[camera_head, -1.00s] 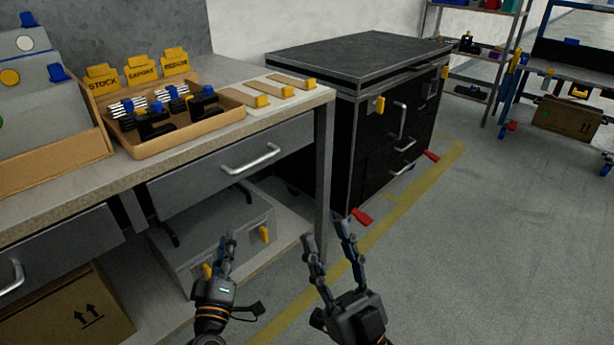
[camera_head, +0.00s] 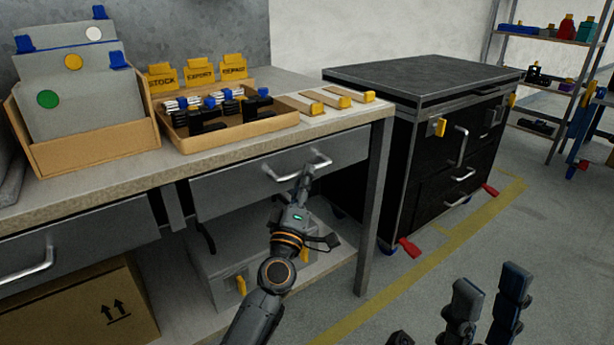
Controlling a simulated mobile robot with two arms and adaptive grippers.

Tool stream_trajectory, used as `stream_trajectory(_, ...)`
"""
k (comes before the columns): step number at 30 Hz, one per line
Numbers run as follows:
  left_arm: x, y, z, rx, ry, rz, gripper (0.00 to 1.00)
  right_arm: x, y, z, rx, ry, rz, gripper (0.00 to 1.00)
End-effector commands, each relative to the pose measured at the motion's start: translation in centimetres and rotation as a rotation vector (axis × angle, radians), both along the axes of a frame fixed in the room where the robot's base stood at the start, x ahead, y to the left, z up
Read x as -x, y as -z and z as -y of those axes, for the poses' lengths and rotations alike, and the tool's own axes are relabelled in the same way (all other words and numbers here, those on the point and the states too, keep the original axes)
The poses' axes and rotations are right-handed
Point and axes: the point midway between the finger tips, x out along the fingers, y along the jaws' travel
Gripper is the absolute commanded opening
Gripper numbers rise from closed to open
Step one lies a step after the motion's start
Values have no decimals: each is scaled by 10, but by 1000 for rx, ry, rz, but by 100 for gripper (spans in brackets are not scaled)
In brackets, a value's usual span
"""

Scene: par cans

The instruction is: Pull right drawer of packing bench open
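The packing bench's right drawer (camera_head: 235,185) is a grey front under the bench top, flush and closed. Its silver bar handle (camera_head: 278,174) sits on the front. My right gripper (camera_head: 490,282) is at the lower right, fingers apart and empty, away from the bench. The packing bench (camera_head: 345,122) has a left drawer (camera_head: 90,255), also closed.
On the bench stand a divider box (camera_head: 95,150), a tray of parts (camera_head: 225,137) and several small boards. A grey case (camera_head: 225,285) and a cardboard box (camera_head: 85,310) lie below. A black cabinet (camera_head: 400,185) stands right of the bench leg.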

Motion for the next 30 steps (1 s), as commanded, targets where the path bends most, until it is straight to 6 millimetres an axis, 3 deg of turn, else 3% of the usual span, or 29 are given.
stream_trajectory(6,-18,-7,4,-1,0,0,24,0,6,0,0,0,-1,40)
stream_trajectory(16,-20,-8,5,-1,0,-1,24,0,7,0,1,0,-2,40)
stream_trajectory(20,-20,-8,5,-1,0,-1,0,0,7,0,1,0,-2,40)
stream_trajectory(30,-19,-8,5,-1,0,-1,0,0,6,0,1,0,-2,40)
